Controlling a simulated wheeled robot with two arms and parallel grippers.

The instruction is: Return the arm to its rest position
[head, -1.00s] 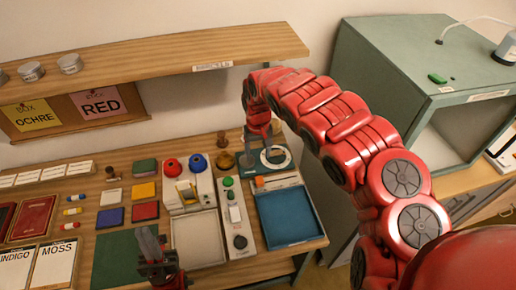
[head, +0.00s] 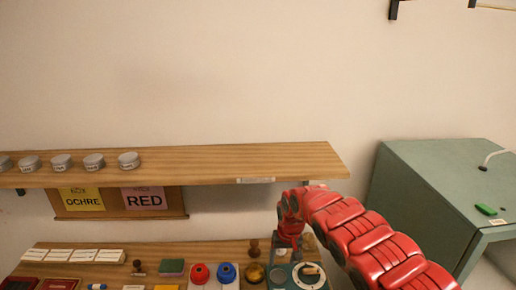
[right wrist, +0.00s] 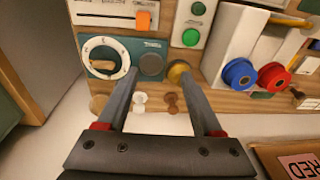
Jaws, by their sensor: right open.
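My red right arm (head: 365,235) reaches in from the lower right of the head view. Its gripper (head: 286,256) points down over the back of the pigment table (head: 60,254), by the teal dial panel. In the right wrist view the two grey fingers of the right gripper (right wrist: 158,77) are spread apart with nothing held between them. They are over the teal panel (right wrist: 117,44) with its white dial ring (right wrist: 87,58), near a brass knob (right wrist: 180,72). Whether they touch anything is unclear. My left gripper is not in view.
A wooden shelf (head: 200,163) with several grey tins runs above the table. A green cabinet (head: 430,190) stands to the right. Red (head: 199,272) and blue (head: 227,271) round-topped items and wooden stamps are close to the gripper.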

